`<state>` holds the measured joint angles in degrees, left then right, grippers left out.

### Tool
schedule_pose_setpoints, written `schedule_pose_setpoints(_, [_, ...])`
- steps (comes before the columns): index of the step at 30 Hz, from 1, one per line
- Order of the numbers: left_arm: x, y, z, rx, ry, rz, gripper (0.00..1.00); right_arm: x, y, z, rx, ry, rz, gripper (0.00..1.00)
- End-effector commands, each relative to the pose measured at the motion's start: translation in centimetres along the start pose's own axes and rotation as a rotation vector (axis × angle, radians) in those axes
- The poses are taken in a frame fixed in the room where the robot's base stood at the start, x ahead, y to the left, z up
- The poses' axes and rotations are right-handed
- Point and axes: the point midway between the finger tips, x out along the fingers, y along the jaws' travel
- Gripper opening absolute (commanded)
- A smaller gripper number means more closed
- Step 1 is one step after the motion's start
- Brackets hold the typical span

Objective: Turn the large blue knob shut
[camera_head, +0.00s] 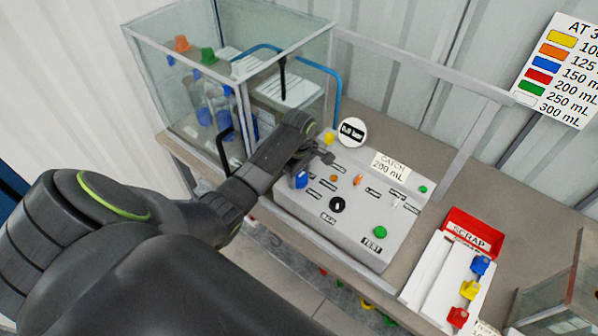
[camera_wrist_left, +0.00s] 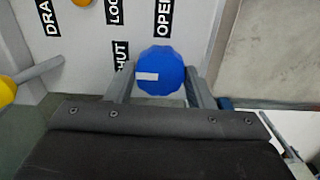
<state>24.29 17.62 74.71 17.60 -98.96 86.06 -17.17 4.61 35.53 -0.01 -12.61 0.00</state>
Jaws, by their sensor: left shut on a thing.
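The large blue knob (camera_wrist_left: 165,62) fills the space between the two fingers of my left gripper (camera_wrist_left: 160,80) in the left wrist view. The gripper is shut on it. A white mark on the knob's face lies left of its centre, toward the SHUT label (camera_wrist_left: 122,62). The OPEN label (camera_wrist_left: 164,18) is above the knob. In the head view the knob (camera_head: 300,180) shows at the left edge of the grey panel (camera_head: 345,235), below my left gripper (camera_head: 308,157). My right gripper is not in view.
The panel also holds a yellow knob (camera_head: 329,138), a black knob (camera_head: 337,204), a green button (camera_head: 380,232) and a round gauge (camera_head: 352,131). A glass tank (camera_head: 180,110) stands behind at left. A red scrap tray (camera_head: 472,232) is at right.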

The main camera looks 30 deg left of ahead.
Motion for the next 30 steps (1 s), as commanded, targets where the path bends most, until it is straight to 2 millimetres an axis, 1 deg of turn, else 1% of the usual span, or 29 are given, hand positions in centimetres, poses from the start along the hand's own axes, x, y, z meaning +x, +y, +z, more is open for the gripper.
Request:
schedule_pose_setpoints(6, [-0.1,0.07,-0.14,-0.03,0.004,0.003,0.25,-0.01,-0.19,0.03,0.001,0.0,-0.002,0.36])
schedule_pose_setpoints(17, [-0.11,0.08,-0.14,-0.033,0.004,0.003,0.25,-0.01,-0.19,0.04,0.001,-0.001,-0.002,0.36])
schedule_pose_setpoints(18, [-0.11,0.07,-0.14,-0.033,0.004,0.002,0.52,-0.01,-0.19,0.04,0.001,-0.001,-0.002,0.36])
schedule_pose_setpoints(22, [-0.09,0.05,-0.11,-0.032,0.003,0.002,0.69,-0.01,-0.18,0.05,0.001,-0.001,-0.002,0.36])
schedule_pose_setpoints(30, [-0.06,0.04,-0.06,-0.03,0.001,0.001,0.7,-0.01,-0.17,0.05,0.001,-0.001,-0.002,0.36])
